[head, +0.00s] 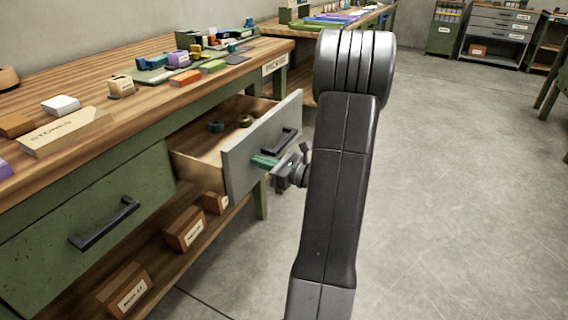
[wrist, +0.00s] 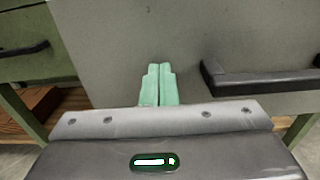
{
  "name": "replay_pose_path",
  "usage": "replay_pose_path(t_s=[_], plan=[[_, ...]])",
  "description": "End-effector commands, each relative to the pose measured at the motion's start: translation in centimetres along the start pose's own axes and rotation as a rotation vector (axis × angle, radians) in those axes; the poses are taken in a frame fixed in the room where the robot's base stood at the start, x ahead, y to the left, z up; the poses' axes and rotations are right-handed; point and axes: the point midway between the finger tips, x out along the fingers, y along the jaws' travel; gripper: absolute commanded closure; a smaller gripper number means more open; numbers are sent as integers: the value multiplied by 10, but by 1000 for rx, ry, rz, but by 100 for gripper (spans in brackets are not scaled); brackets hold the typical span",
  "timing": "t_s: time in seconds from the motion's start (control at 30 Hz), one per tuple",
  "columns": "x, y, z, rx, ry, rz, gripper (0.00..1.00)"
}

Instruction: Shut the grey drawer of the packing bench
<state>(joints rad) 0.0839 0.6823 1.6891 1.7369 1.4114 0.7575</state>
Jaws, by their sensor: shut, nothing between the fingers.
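The grey drawer (head: 240,165) of the packing bench (head: 150,130) stands pulled out, with its wooden inside showing. Its dark handle (head: 280,141) is on the front face and also shows at the right of the wrist view (wrist: 262,78). My gripper (head: 257,161) is shut and empty, its green fingertips at the drawer front, left of the handle. In the wrist view the closed fingertips (wrist: 159,72) point at the grey front panel (wrist: 130,40). I cannot tell whether they touch it.
Boxes (head: 186,229) sit on the shelf below. Small blocks and a "STORES" sign (head: 65,133) are on the bench top. The floor (head: 450,190) at right is clear.

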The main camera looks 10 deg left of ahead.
Motion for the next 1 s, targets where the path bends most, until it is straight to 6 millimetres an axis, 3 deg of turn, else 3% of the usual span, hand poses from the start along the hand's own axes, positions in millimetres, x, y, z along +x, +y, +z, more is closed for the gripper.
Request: replay_pose_path(t_s=[0.2, 0.5, 0.7, 1.0], plan=[[63, 2, 1, 0, 0, 6, 100], [138, 1, 0, -1, 0, 3, 100], [171, 0, 0, 0, -1, 2, 100], [193, 0, 0, -1, -1, -1, 100]])
